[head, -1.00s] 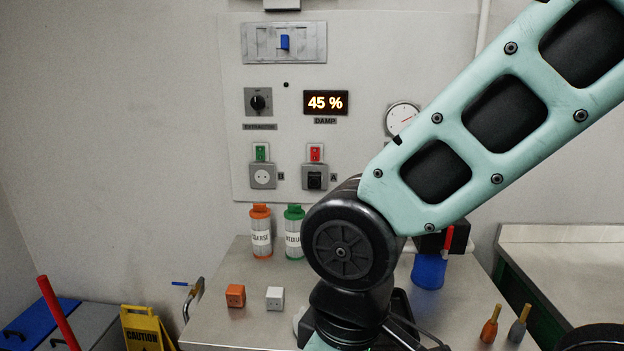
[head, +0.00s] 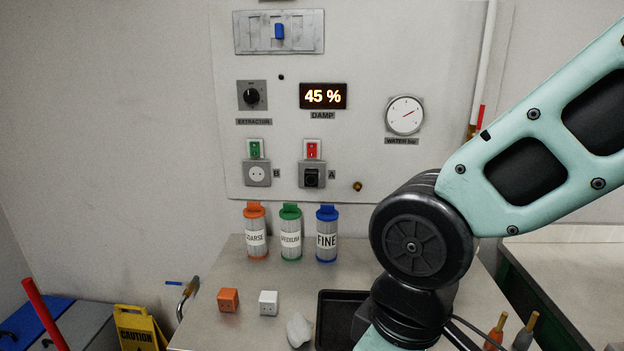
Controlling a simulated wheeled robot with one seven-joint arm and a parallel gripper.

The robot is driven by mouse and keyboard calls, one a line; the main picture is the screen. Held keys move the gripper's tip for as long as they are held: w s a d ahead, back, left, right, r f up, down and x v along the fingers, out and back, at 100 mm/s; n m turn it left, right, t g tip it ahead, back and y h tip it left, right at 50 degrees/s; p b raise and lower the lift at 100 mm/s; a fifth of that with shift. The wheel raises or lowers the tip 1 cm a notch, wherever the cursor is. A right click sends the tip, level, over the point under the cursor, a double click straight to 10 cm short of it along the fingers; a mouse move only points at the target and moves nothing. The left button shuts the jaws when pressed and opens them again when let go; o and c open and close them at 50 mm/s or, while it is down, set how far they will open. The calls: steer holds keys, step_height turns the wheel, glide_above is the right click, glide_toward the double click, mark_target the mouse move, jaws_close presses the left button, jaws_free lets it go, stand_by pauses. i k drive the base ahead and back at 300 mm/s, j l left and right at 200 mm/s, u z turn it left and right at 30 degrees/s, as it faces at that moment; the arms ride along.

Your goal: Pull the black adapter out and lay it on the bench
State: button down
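The black adapter (head: 312,178) sits plugged into socket A (head: 303,184) on the wall panel, below a red switch (head: 312,149). Nothing touches it. The bench (head: 225,278) stands below the panel. My arm comes in from the upper right and bends down at the right of the bench. My gripper is out of the frame below, so its fingers and anything in them are hidden.
An orange cube (head: 228,300), a white cube (head: 268,303), a pale lump (head: 299,329) and a black tray (head: 325,308) lie on the bench. Orange (head: 256,232), green (head: 291,233) and blue (head: 327,235) capped canisters stand below the panel. Socket B (head: 257,174) is empty.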

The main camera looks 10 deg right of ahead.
mark_target(311, 176)
steer(key=i+j+z, duration=0.1)
steer(key=j+z, duration=0.2)
steer(key=j, duration=0.7)
steer(key=j+z, duration=0.35)
steer(key=j, duration=0.7)
steer(key=k+j+z, duration=0.1)
steer(key=j+z, duration=0.2)
steer(key=j, duration=0.7)
steer(key=i+j, duration=0.15)
steer(key=i, duration=0.35)
